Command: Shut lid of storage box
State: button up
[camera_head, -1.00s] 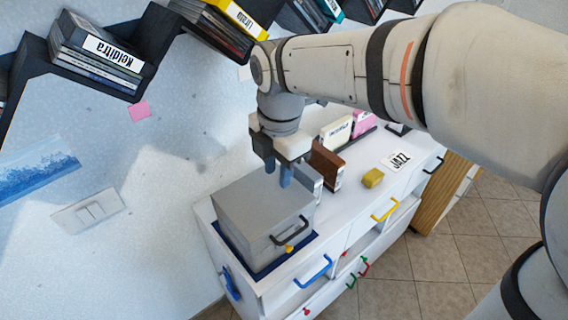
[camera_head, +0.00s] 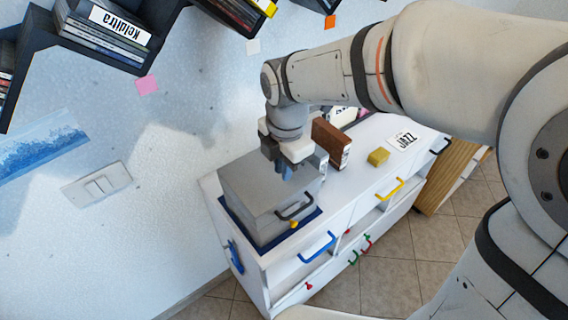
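The grey storage box (camera_head: 252,207) stands on a dark blue mat (camera_head: 310,217) at the left end of the white cabinet. Its lid (camera_head: 254,173) appears to lie flat on top, and I see no clear gap under it. A dark handle and a small yellow latch (camera_head: 294,224) are on its front. My gripper (camera_head: 280,170) points down at the right part of the lid.
A brown box (camera_head: 330,142), a yellow block (camera_head: 378,157) and a JAZZ card (camera_head: 403,141) are on the white cabinet (camera_head: 350,190) to the right. Coloured handles stick out from its front. Dark disc shelves (camera_head: 150,30) hang on the wall above.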

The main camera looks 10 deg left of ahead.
grip_shut()
dwell(0.4)
jog(key=shift+c, duration=0.8)
grip_release()
jog(key=o, duration=0.6)
jog(key=shift+r, duration=0.1)
jog(key=r, duration=0.7)
jog(key=shift+s+d+r+b, duration=0.15)
jog(key=shift+d+r+b, duration=0.05)
jog(key=shift+r+b, duration=0.15)
